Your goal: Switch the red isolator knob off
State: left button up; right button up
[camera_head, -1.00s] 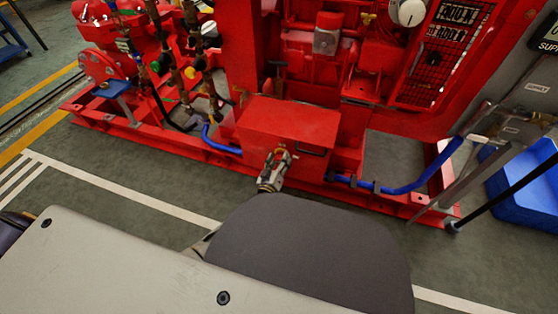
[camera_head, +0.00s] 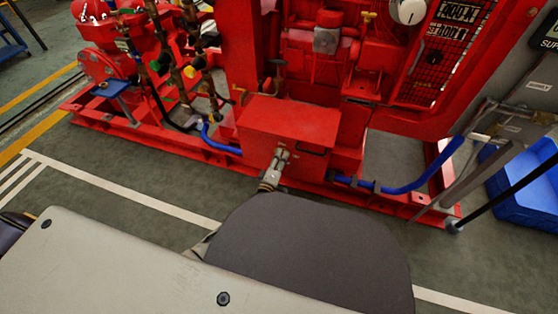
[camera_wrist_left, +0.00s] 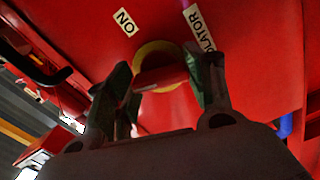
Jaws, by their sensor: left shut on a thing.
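The red isolator knob (camera_wrist_left: 162,74) sits in a yellow ring on the red panel in the left wrist view. An "ON" label (camera_wrist_left: 126,22) and a partly hidden label ending in "OLATOR" (camera_wrist_left: 200,28) are beside it. My left gripper (camera_wrist_left: 160,88) has one finger on each side of the knob and is shut on it. In the head view my left gripper (camera_head: 281,156) is at the front face of the red box (camera_head: 290,120), and the knob is hidden there. The knob's exact angle is hard to tell. My right gripper is not in view.
The red pumpset's base rail (camera_head: 170,145) runs along the floor. Blue hoses (camera_head: 408,186) come out on both sides of the box. A blue bin (camera_head: 522,190) and a slanted black pole stand at the right. The marked floor in front is clear.

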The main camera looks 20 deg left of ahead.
pick_arm(q)
jog(key=shift+n, duration=1.5)
jog(key=o, duration=1)
jog(key=shift+s, duration=0.15)
jog(key=s, duration=1.1)
jog(key=shift+s+a, duration=0.2)
jog(key=shift+s, duration=0.15)
